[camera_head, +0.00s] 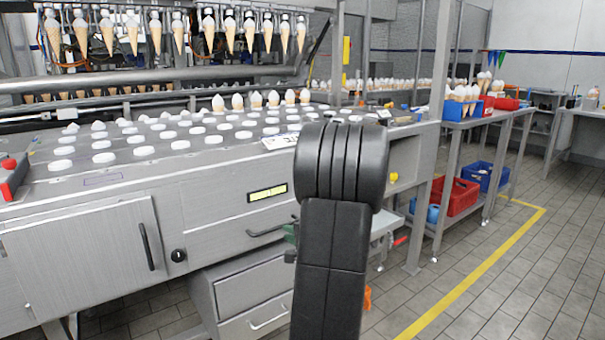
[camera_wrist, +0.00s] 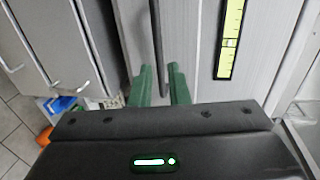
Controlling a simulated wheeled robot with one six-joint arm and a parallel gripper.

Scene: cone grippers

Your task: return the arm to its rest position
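My arm (camera_head: 335,240) stands in the middle of the head view and hides part of the machine behind it. My gripper (camera_wrist: 162,80) shows two green fingers in the wrist view, set apart with a gap between them. A dark bar handle (camera_wrist: 156,35) on a grey metal front lines up with this gap. I cannot tell whether the fingers touch it. In the head view only a little green of my gripper (camera_head: 290,235) shows, beside the right end of the drawer handle (camera_head: 265,231).
The steel machine (camera_head: 90,240) with a yellow display (camera_head: 267,193) stands close on the left and ahead. Lower drawers (camera_head: 250,285) stand below it. A table with a blue crate (camera_head: 485,177) and a red crate (camera_head: 456,196) is to the right. The tiled floor (camera_head: 520,270) at right is clear.

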